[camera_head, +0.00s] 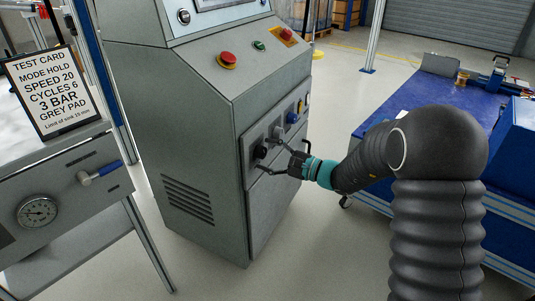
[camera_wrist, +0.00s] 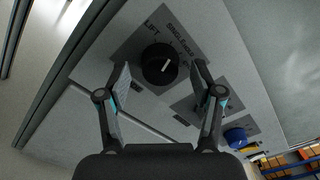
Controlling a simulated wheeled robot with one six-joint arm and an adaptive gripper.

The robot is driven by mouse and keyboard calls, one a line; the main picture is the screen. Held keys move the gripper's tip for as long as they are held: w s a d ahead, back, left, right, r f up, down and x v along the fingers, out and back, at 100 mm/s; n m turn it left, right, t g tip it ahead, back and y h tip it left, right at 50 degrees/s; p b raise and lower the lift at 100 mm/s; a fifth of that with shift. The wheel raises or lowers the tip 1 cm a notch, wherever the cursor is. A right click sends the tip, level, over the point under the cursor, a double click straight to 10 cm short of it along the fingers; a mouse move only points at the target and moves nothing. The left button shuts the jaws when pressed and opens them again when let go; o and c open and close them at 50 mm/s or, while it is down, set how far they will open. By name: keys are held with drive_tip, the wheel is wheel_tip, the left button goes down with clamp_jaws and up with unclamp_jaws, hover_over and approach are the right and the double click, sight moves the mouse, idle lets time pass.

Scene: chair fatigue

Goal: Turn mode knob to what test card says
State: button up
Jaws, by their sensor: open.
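The test card (camera_head: 50,92) stands at the left in the head view and reads MODE HOLD, SPEED 20, CYCLES 6, 3 BAR, GREY PAD. The black round mode knob (camera_head: 261,152) is on the front panel of the grey cabinet. In the wrist view the knob (camera_wrist: 158,66) carries a short white pointer mark. Its label plate shows LIFT and SINGLE; other lettering is too small to read surely. My gripper (camera_head: 280,159) is open in front of the panel. In the wrist view my gripper (camera_wrist: 162,76) has one finger on each side of the knob, with gaps visible.
The grey cabinet (camera_head: 200,120) has a red button (camera_head: 228,59) on its sloped top. A blue knob (camera_wrist: 236,136) sits further along the panel. A blue-topped bench (camera_head: 420,98) stands at the right. A gauge (camera_head: 37,212) is on the left unit.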

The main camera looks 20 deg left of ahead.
drive_tip(key=shift+a, duration=0.35)
drive_tip(key=c, duration=1.1)
drive_tip(key=shift+c, duration=0.2)
drive_tip(key=shift+m, duration=0.3)
drive_tip(key=m+p, duration=0.1)
drive_tip(key=m, duration=0.2)
drive_tip(key=shift+m+p, duration=0.75)
drive_tip(key=shift+m, duration=1.25)
